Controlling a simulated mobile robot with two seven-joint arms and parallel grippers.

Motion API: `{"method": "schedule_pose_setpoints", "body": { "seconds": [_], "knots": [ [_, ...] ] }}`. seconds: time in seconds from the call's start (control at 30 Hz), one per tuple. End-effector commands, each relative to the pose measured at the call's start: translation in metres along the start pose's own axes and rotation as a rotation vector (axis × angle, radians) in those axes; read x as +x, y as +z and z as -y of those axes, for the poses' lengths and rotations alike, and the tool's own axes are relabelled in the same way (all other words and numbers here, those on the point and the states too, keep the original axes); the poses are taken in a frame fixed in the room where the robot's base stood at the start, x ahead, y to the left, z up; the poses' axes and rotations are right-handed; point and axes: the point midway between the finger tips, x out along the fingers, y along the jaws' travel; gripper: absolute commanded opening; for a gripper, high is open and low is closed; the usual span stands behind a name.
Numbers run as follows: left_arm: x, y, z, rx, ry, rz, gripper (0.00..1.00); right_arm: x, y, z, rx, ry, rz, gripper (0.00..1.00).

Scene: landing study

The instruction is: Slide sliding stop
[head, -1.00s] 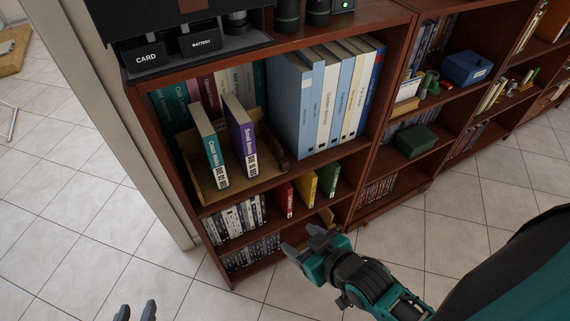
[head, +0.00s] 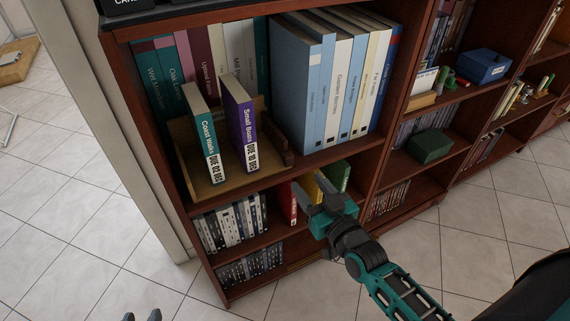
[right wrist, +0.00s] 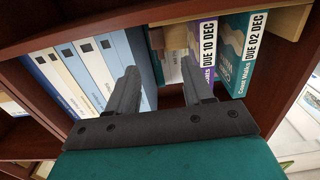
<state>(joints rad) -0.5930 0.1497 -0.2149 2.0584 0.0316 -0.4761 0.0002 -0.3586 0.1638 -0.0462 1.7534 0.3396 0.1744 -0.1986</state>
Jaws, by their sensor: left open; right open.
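A small brown piece that looks like the sliding stop (head: 286,157) stands at the right end of a wooden tray (head: 208,188) on the upper shelf. Two books stand in the tray: teal Coast Walks (head: 204,135) and purple Small Boats (head: 239,125). My right gripper (head: 314,190) is open and empty, below and right of the stop, in front of the lower shelf. In the right wrist view its open fingers (right wrist: 160,85) point toward the shelf between blue-white binders and the two books; I cannot clearly pick out the stop there. My left gripper (head: 142,316) is open at the bottom edge.
Tall binders (head: 340,90) fill the shelf right of the tray. More books (head: 168,80) stand behind it. Red, yellow and green books (head: 338,175) stand on the shelf below, partly behind my right gripper. A green box (head: 430,145) sits in the neighbouring bookcase. The tiled floor at left is clear.

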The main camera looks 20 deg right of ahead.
Motion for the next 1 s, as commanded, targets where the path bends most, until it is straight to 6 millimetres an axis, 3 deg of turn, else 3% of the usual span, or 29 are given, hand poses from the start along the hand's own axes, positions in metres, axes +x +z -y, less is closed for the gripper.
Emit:
{"method": "schedule_pose_setpoints", "body": {
  "seconds": [0.23, 0.7, 1.0],
  "knots": [
    [0.003, -0.003, 0.0, 0.0, 0.002, -0.016, 0.43, 0.024, -0.002, -0.004, 0.003, 0.009, -0.02, 0.51],
    [0.015, 0.018, 0.001, 0.0, 0.001, -0.012, 0.43, 0.111, -0.002, -0.003, 0.002, 0.007, -0.017, 0.51],
    [0.018, 0.022, 0.001, 0.0, 0.002, -0.01, 0.43, 0.13, -0.003, -0.004, 0.002, 0.007, -0.014, 0.51]
  ]
}}
